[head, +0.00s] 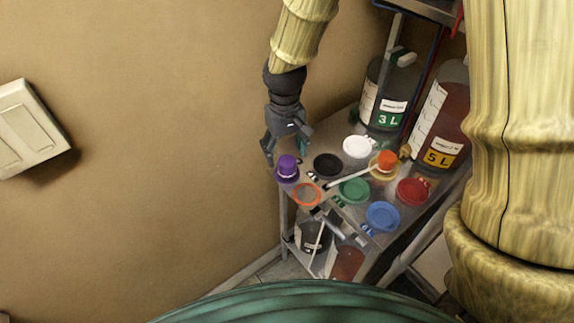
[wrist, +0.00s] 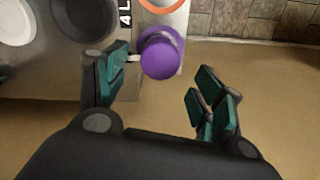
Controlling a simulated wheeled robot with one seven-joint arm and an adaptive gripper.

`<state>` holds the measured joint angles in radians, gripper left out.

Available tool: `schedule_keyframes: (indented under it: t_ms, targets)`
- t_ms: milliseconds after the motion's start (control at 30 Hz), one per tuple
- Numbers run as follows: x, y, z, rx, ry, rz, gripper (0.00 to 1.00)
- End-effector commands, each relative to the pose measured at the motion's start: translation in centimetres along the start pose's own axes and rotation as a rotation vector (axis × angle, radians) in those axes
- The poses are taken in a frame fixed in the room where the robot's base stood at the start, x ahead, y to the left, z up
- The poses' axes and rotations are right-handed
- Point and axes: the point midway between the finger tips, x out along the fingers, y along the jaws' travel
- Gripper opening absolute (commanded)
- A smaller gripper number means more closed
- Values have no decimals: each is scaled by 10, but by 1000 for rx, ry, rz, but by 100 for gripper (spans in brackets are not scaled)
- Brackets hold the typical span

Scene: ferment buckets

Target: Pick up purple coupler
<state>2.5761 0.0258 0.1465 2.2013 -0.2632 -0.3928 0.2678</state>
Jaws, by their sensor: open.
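The purple coupler (head: 287,167) is at the left corner of the metal shelf top in the head view. It has a round purple body with a wider purple part below it. In the wrist view the purple coupler (wrist: 160,57) shows from above, just beyond the fingertips and nearer the left finger. My gripper (head: 286,150) is open and empty, close above and behind the coupler in the head view. In the wrist view my gripper (wrist: 160,85) has its green-padded fingers spread wide. I cannot tell whether the left finger touches the coupler.
The shelf top holds a black lid (head: 327,166), a white lid (head: 357,146), an orange ring (head: 307,195), and green (head: 355,190), blue (head: 383,217) and red (head: 412,192) lids. Bottles marked 3 L (head: 388,95) and 5 L (head: 441,120) stand at the back. A wall is left of the shelf.

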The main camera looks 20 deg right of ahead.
Motion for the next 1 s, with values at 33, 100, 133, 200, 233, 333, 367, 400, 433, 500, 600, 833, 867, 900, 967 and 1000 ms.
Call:
schedule_keyframes:
  t_ms: [33,100,133,200,233,333,367,400,433,500,600,833,867,900,967,1000]
  targets:
    - [4,0,2,0,-5,1,68]
    - [10,1,3,0,-4,1,68]
    - [13,2,3,-1,-5,1,68]
    - [20,2,4,0,-4,1,68]
    - [22,2,5,0,-4,1,68]
    - [33,2,4,0,-3,1,68]
    - [35,2,4,0,-3,1,68]
    - [38,2,4,0,-4,1,68]
    - [40,2,4,0,-4,1,68]
    - [43,2,4,-1,-3,0,68]
    - [45,2,4,-1,-1,0,68]
    - [45,2,4,0,-1,0,64]
    - [45,2,4,0,-1,0,59]
    - [45,2,4,0,-1,0,52]
    - [45,2,4,0,-1,0,41]
    - [45,2,4,0,-1,0,33]
